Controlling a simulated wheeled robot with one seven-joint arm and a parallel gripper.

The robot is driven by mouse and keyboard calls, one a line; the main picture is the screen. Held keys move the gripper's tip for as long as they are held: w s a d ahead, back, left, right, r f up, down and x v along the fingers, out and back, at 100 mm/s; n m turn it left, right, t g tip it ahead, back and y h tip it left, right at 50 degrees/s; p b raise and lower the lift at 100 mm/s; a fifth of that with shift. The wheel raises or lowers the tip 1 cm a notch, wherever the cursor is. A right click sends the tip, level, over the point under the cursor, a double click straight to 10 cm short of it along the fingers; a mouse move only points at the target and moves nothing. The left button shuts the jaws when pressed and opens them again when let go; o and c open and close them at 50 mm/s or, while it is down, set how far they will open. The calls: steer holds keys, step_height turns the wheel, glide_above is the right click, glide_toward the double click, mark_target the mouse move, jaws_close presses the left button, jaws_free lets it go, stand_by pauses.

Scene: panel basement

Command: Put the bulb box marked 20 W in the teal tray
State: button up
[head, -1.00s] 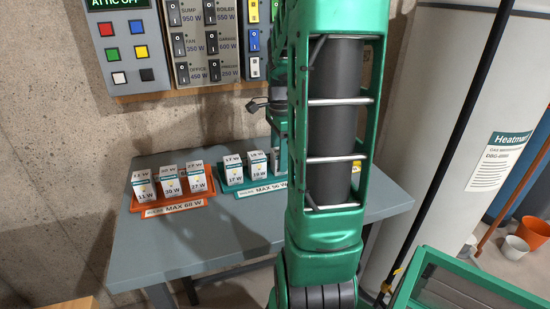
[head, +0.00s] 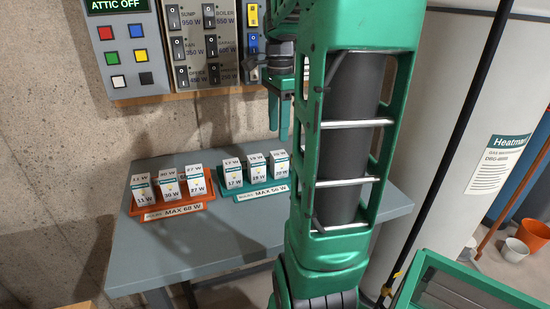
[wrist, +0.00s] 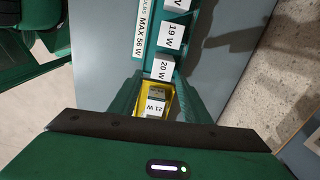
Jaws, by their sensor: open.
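The teal tray (head: 240,194), with a MAX 56 W label, stands on the grey bench. The 20 W box (head: 280,171) stands upright in its right end, beside boxes marked 19 W (head: 257,174) and 17 W (head: 233,178). In the wrist view the 20 W box (wrist: 161,68) shows just beyond my fingertips, in line with the 19 W box. My gripper (head: 279,118) hangs open and empty above the tray's right end, clear of the boxes. My arm hides the bench to the right of the tray in the head view.
An orange tray (head: 174,210) with boxes marked 11 W, 30 W and 27 W stands to the left. In the wrist view a box marked 21 W (wrist: 156,106) sits within a yellow edge between my fingers, farther below. A switch panel (head: 200,45) is on the wall behind.

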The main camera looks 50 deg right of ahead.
steer(key=s+a+f+n, duration=0.3)
steer(key=s+a+n, duration=0.1)
steer(key=a+n, duration=0.1)
steer(key=s+a+f+n, duration=0.4)
steer(key=s+a+n, duration=0.1)
steer(key=n, duration=0.1)
steer(key=s+a+f+n, duration=0.3)
steer(key=s+a+n, duration=0.1)
steer(key=a+n, duration=0.2)
steer(key=shift+s+f, duration=0.2)
stand_by(0.3)
